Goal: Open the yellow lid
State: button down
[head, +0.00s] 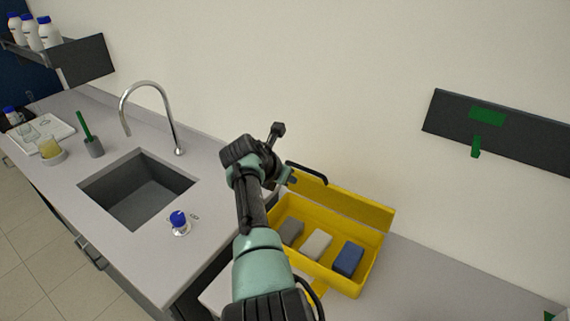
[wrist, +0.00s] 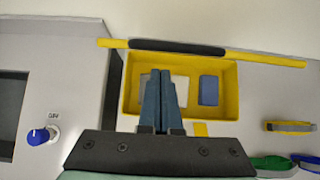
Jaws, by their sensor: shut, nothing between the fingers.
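The yellow box (head: 357,287) stands on the right part of the worktop. Its yellow lid (head: 345,204) is raised and stands up along the box's back edge. In the wrist view the lid (wrist: 262,57) shows nearly edge-on, with a dark handle (wrist: 178,47) on it. The box (wrist: 232,95) is open in that view, with blocks inside. My gripper (wrist: 160,75) is shut and empty, its fingers in front of the box's interior in the wrist view. In the head view my wrist is beside the lid's left end, and the fingertips are hard to make out.
Inside the box are a grey block (head: 292,232), a white block (head: 317,245) and a blue block (head: 348,259). A sink (head: 138,190) and a blue-capped item (head: 179,222) are left. A dark wall panel (head: 540,135) hangs right.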

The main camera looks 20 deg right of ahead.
jog(key=s+a+r+m+t+y+b, duration=0.1)
jog(key=a+r+m+t, duration=0.35)
jog(key=r, duration=0.55)
jog(key=s+a+r+m+t+y+b, duration=0.1)
jog(key=s+a+r+m+t+b, duration=0.1)
jog(key=a+r+m+t, duration=0.5)
jog(key=s+a+r+m+t+y+b, duration=0.15)
jog(key=a+r, duration=0.25)
jog(key=r, duration=0.8)
jog(key=s+a+r+m+t+y+b, duration=0.1)
jog(key=s+r+m+t, duration=0.3)
jog(key=s, duration=0.8)
jog(key=s+a+r+m+t+y+b, duration=0.1)
jog(key=s+a+r+m+t+y, duration=0.1)
jog(key=s+r+m+t, duration=0.3)
jog(key=s+a+r+m, duration=0.1)
jog(key=s+r+m, duration=0.2)
jog(key=s+r, duration=0.4)
jog(key=shift+s+a+r+m, duration=0.2)
jog(key=shift+s+a+m, duration=0.1)
jog(key=shift+s, duration=0.2)
